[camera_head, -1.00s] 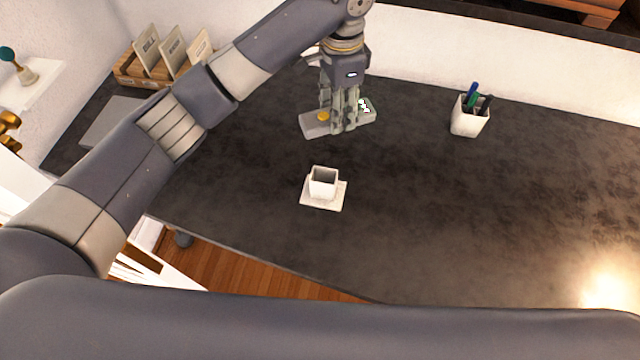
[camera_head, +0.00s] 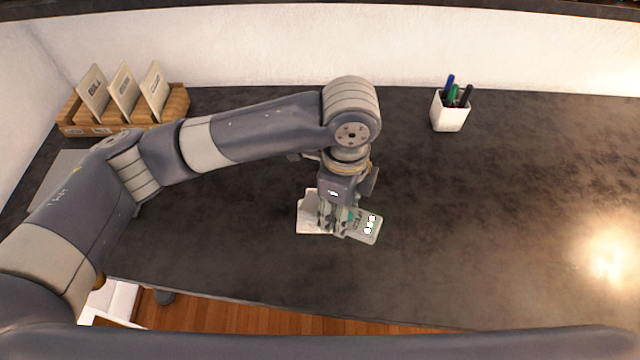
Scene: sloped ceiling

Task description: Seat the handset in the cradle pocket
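The handset (camera_head: 368,227) is a flat grey-green piece with white and green marks at its right end. My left gripper (camera_head: 338,220) comes down from above and is shut on the handset, hiding its left part. The white cradle (camera_head: 308,214) stands on the dark table just left of and partly behind the fingers. Its pocket is mostly hidden by the gripper. The handset is over or beside the cradle's right side; I cannot tell whether they touch. My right gripper is not in view.
A white pen cup (camera_head: 449,112) stands at the back right. A wooden card holder (camera_head: 178,103) with several cards stands at the back left, near a grey flat panel (camera_head: 58,172). The dark table (camera_head: 500,220) is clear on the right.

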